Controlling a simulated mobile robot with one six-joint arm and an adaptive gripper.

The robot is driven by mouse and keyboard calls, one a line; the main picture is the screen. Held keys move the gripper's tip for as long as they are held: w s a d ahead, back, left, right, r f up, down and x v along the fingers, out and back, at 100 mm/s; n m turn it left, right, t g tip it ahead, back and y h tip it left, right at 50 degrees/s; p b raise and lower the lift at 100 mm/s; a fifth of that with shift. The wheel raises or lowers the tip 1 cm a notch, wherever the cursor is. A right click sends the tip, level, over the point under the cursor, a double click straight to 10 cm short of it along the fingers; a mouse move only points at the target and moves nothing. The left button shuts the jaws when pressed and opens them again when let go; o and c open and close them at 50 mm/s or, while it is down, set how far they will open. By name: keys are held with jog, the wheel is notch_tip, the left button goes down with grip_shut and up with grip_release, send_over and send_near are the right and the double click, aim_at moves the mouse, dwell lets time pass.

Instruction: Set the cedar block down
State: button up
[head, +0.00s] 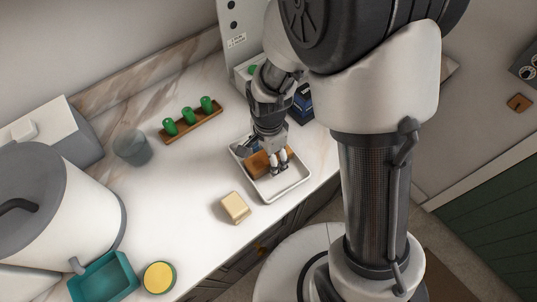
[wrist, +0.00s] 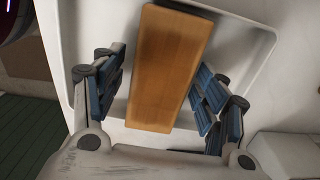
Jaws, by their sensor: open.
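The cedar block (wrist: 169,68), an orange-brown wooden bar, lies in a shallow white tray (wrist: 258,62). In the head view the block (head: 257,164) shows beside my gripper (head: 279,163), inside the tray (head: 293,185). My gripper (wrist: 163,95) is open, with its blue-padded fingers on either side of the block's near end. Gaps show between the block and the fingers in the wrist view.
A pale cream block (head: 235,207) lies on the marble counter left of the tray. A wooden rack with green pegs (head: 190,120), a clear glass (head: 132,147), a teal bin (head: 104,279) and a yellow round item (head: 159,277) stand farther left. The counter's front edge runs close by the tray.

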notch_tip(320, 180, up, 12)
jog(key=p, duration=0.4)
jog(key=s+d+r+n+t, duration=0.2)
jog(key=s+d+r+n, duration=0.3)
jog(key=r, duration=0.3)
jog(key=s+d+r+n+t, duration=0.2)
jog(key=s+d+r+n, duration=0.4)
jog(key=s+r+n, duration=0.1)
jog(key=shift+s+r+t, duration=0.3)
jog(key=shift+s+r, duration=0.5)
jog(key=shift+r, duration=0.05)
jog(key=shift+f, duration=0.1)
notch_tip(320, 180, down, 3)
jog(key=b, duration=0.3)
